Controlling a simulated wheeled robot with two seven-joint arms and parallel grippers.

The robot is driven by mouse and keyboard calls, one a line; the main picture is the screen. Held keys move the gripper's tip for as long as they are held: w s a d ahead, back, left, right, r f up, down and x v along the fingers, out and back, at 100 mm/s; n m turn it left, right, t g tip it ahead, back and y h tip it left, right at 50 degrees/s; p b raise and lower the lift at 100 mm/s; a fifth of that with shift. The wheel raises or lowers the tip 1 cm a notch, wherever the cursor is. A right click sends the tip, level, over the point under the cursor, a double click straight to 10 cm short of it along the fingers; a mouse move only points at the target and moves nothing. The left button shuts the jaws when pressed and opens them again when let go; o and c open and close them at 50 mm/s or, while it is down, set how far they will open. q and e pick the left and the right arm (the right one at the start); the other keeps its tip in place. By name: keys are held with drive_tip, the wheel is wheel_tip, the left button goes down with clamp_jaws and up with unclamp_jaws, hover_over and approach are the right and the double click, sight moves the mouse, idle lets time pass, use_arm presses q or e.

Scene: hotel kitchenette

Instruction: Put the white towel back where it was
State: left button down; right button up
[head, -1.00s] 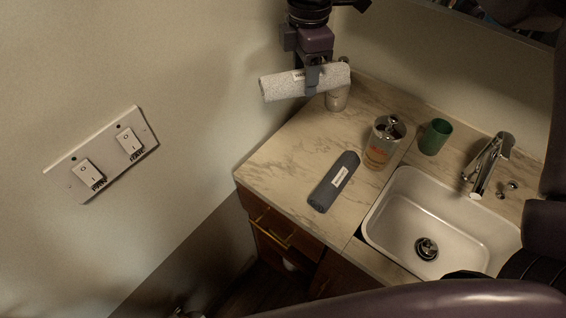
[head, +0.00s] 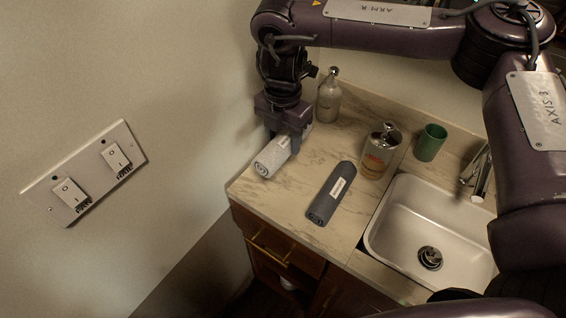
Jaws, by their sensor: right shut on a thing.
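The white towel (head: 271,158) is a rolled, speckled white cylinder at the left end of the marble counter, near the wall. My right gripper (head: 290,137) points down and is shut on the towel's far part, hiding some of it. The towel is at or just above the counter surface; I cannot tell if it touches. A dark grey rolled towel (head: 331,194) with a white label lies on the counter to its right. My left gripper is not in view.
A grey bottle (head: 329,97) stands behind the gripper. A clear pump dispenser (head: 377,158), a green cup (head: 430,142), a sink (head: 406,232) and a faucet (head: 478,176) are to the right. Wall switches (head: 85,176) are at left. Bare counter (head: 286,202) lies between the towels.

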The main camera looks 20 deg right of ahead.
wheel_tip(320, 180, down, 7)
drive_tip(key=shift+s+f+b, duration=0.1)
drive_tip(key=shift+f+b, duration=0.1)
drive_tip(key=shift+b, duration=0.25)
drive_tip(key=shift+f, duration=0.45)
drive_tip(key=shift+f, duration=0.15)
drive_tip(key=o, duration=1.1)
